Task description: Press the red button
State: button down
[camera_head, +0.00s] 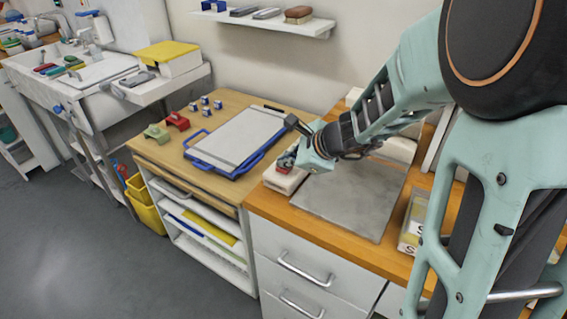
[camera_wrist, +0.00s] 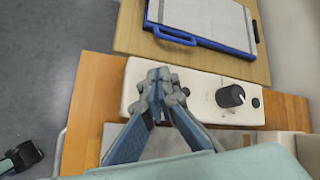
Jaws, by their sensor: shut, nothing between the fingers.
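A white control box (camera_head: 284,184) stands at the left end of the orange-brown worktop, and it also shows in the wrist view (camera_wrist: 195,88) with a black knob (camera_wrist: 230,96) on its right part. My gripper (camera_head: 288,160) is over the box, pointing down. In the wrist view my gripper (camera_wrist: 158,92) is shut and empty, its fingertips over the box's left part. A small reddish patch shows by the fingertips in the head view, too small to identify surely. No red button is clear in the wrist view; the fingers cover that part. I cannot tell whether the fingertips touch the box.
A grey mat (camera_head: 350,200) lies right of the box. A blue-edged board (camera_head: 235,140) lies on the neighbouring table, with a red object (camera_head: 177,121) and a green object (camera_head: 157,133) left of it. A wall shelf (camera_head: 262,20) hangs behind. Grey floor is open at left.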

aim_at(286, 169)
jog(key=shift+r, duration=0.1)
notch_tip(286, 169, up, 6)
jog(key=p, duration=0.5)
jog(key=shift+w, duration=0.1)
dwell(0.4)
